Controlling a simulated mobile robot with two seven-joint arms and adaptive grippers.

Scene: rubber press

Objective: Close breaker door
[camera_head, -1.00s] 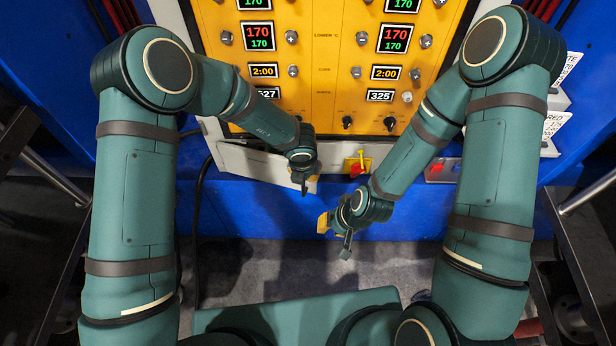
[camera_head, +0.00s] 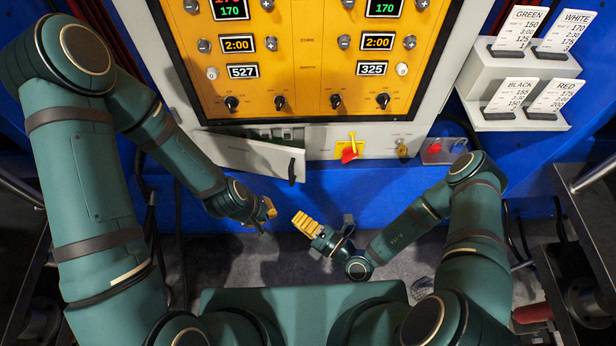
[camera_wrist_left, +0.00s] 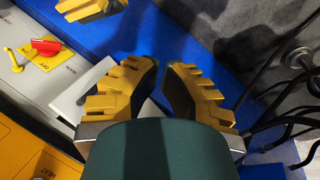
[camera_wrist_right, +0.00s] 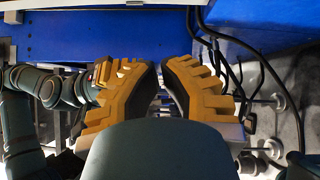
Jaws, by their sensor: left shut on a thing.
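The breaker door (camera_head: 240,153) is a pale flap under the orange control panel. It stands tilted out, with the breaker recess (camera_head: 275,132) showing above it and a dark handle (camera_head: 291,170) at its right end. My left gripper (camera_head: 268,208) is below the handle and looks apart from it; its fingers (camera_wrist_left: 164,66) are close together, and what they hold cannot be made out. Part of the door (camera_wrist_left: 78,102) shows behind the left finger in the left wrist view. My right gripper (camera_head: 300,220) is to the right, clear of the door, its fingers (camera_wrist_right: 162,66) a narrow gap apart.
A red switch (camera_head: 348,153) on a yellow plate is right of the door. Label cards (camera_head: 516,28) stand on a white rack at upper right. Black cables (camera_wrist_right: 235,45) hang against the blue base (camera_head: 380,180). The floor (camera_head: 410,260) below is open.

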